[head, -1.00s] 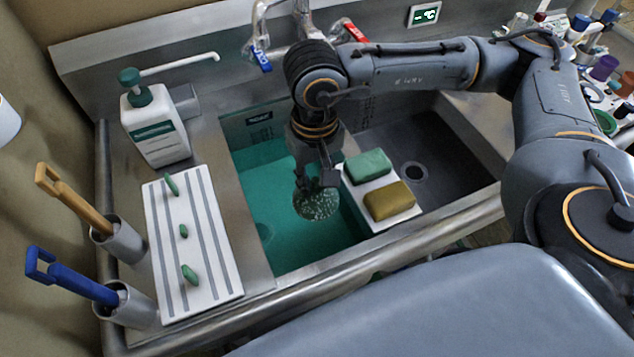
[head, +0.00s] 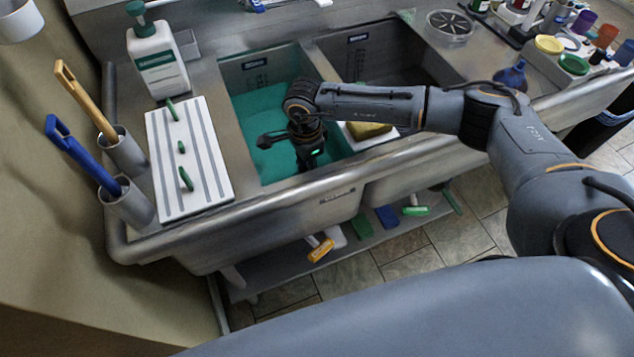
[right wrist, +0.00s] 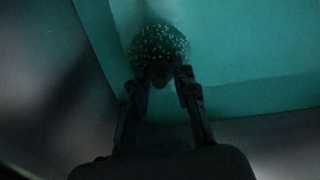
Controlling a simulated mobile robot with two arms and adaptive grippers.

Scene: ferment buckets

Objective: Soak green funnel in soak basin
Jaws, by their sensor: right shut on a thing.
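The soak basin (head: 258,72) is the left sink bowl, holding teal liquid. My right gripper (right wrist: 160,88) points down into it, shut on a dark, round, white-speckled thing, which appears to be the green funnel (right wrist: 160,45). In the right wrist view, its brownish narrow end sits between the fingertips and its wide part lies against the teal liquid. How deep it sits in the liquid I cannot tell. In the head view my right gripper (head: 308,158) is low in the basin, and my arm and the basin's front rim hide the funnel. My left gripper is not in view.
A second bowl (head: 385,52) lies to the right, with a white sponge tray and yellow sponge (head: 368,130) near the divider. A white ribbed board (head: 205,165), soap bottle (head: 157,58) and brush holders (head: 127,205) stand left. A blue funnel (head: 511,76) stands right.

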